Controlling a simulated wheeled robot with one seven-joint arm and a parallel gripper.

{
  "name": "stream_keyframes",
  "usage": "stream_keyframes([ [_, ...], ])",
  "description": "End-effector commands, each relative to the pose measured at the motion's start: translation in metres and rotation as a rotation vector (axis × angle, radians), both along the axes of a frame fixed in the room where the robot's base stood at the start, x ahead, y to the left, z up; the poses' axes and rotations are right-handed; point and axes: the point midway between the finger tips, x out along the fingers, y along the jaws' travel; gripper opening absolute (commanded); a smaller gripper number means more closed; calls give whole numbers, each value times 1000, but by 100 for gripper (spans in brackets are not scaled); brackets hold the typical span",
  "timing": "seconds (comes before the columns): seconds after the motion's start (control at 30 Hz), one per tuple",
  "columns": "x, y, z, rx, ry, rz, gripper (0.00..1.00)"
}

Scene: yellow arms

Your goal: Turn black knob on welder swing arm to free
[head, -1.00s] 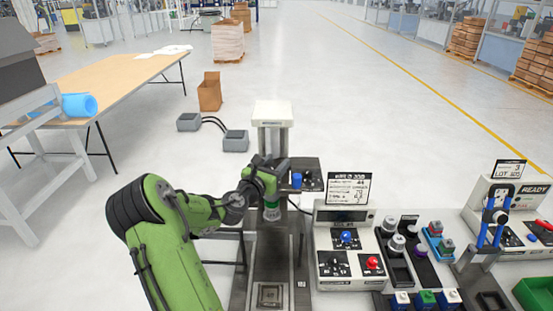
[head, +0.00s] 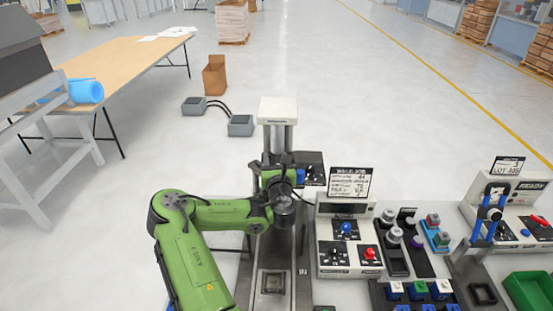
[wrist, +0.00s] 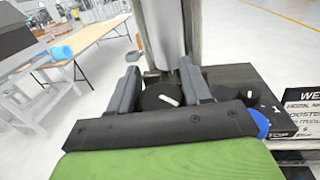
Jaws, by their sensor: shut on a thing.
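The welder (head: 278,112) stands mid-view in the head view, with a white top and a grey column. In the wrist view a black knob (wrist: 163,97) with a white pointer mark sits on a dark housing in front of the column (wrist: 160,35). The pointer is tilted, toward the lower right. My gripper (wrist: 160,90) has a finger on each side of this knob and is shut on it. In the head view my green arm's wrist hides the knob and most of my gripper (head: 277,163).
Right of the gripper is a dark box (wrist: 240,80) with a smaller black knob (wrist: 252,92) and a blue knob (wrist: 262,124). A control panel (head: 345,245) with blue, black and red knobs stands right of the welder. Clear floor lies behind.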

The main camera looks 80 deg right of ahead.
Motion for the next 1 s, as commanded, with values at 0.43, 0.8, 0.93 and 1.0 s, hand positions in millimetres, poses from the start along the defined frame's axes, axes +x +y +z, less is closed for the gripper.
stream_keyframes([
  [0.43, 1, 1, 0, -3, 1, 96, 18],
  [0.8, 1, 1, 0, -3, 1, 100, 18],
  [0.93, 1, 1, 0, -2, 0, 100, 60],
  [1.0, 1, 1, 0, -2, 0, 100, 69],
])
